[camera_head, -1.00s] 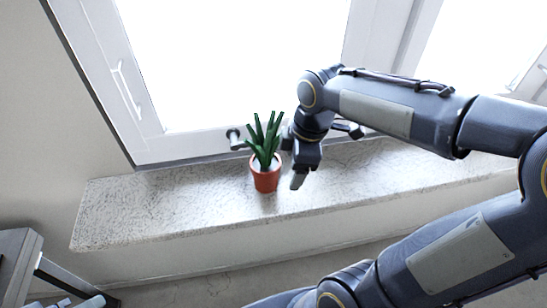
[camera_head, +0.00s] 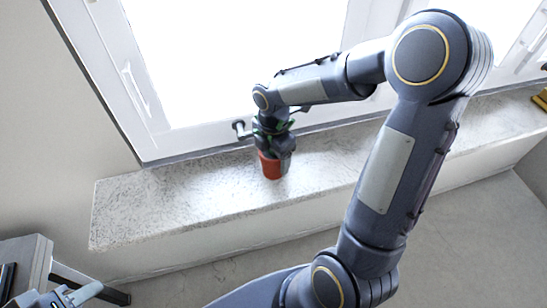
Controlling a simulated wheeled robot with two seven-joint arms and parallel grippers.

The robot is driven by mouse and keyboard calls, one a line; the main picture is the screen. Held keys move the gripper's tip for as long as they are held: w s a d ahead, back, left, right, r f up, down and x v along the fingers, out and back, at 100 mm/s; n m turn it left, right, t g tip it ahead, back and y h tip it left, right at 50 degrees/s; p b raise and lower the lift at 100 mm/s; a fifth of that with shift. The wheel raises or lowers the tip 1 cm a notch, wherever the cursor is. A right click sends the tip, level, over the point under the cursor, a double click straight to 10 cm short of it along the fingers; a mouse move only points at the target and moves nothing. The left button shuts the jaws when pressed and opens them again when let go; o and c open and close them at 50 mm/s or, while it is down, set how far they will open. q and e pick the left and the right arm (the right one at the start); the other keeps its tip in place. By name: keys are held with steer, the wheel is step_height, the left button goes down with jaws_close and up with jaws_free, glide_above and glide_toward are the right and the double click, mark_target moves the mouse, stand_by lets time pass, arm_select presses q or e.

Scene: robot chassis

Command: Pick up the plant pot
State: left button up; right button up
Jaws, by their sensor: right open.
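The plant pot (camera_head: 269,168) is a small orange-red pot standing upright on the speckled stone window sill. Its green leaves (camera_head: 259,127) show only in bits behind my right gripper and wrist. My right gripper (camera_head: 280,152) is over the plant at the pot's upper right side, open. The arm hides most of the plant, and I cannot tell whether the fingers touch the pot. My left gripper (camera_head: 72,296) shows only in part at the bottom left corner, far from the pot; its jaws cannot be made out.
A window frame with a handle (camera_head: 241,129) stands close behind the plant. A dark grey piece of furniture (camera_head: 25,262) is at the lower left. A yellow object (camera_head: 541,98) lies at the far right.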

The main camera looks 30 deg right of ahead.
steer(key=c, duration=0.9)
steer(key=shift+r, duration=0.1)
